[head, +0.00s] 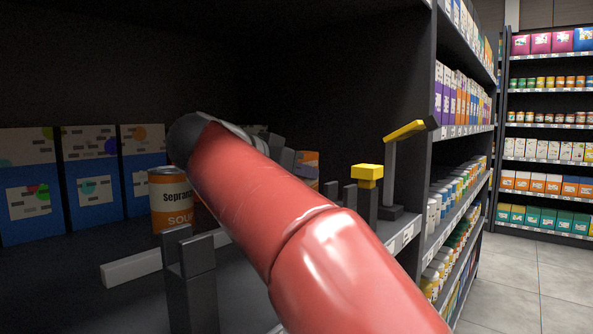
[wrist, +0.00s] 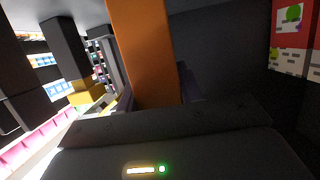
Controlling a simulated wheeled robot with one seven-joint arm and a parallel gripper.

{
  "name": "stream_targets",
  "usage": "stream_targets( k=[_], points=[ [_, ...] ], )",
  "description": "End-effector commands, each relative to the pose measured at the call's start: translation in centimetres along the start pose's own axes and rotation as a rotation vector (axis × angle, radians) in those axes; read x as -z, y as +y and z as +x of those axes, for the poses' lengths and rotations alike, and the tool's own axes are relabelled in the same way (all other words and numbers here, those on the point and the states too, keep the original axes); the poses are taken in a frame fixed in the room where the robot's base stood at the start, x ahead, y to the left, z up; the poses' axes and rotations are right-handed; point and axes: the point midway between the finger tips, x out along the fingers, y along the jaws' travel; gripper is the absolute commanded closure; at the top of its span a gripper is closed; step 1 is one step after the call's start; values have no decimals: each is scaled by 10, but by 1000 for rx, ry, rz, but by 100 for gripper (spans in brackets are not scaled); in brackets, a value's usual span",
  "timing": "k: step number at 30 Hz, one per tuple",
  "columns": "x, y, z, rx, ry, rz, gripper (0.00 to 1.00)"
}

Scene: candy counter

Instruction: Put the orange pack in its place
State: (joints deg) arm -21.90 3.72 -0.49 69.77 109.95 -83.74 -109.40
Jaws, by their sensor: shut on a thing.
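The orange pack (wrist: 150,50) shows in the wrist view as a tall, plain orange face between the dark fingers of my gripper (wrist: 157,95). My gripper is shut on it. In the head view my red arm reaches over the shelf and hides most of the gripper (head: 280,152). An orange and dark patch just right of it looks like part of the pack, but I cannot tell for sure. The pack's lower end and what lies under it are hidden.
Blue-and-white boxes (head: 92,185) and a soup can (head: 170,200) stand on the left. A dark forked stand (head: 190,270) and white strip (head: 135,267) are in front. A yellow-topped post (head: 367,177) and yellow-handled lever (head: 407,131) stand right of the arm, by the shelf edge.

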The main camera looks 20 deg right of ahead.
Motion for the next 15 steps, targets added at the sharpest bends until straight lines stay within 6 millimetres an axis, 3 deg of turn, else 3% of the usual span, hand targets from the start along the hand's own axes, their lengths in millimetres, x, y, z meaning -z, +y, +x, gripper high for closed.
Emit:
stream_targets(
  k=[9, 15],
  points=[
    [-2, 0, -1, -1, -5, 0, 94],
    [2, 0, 12, -1, -5, 0, 94]
  ],
)
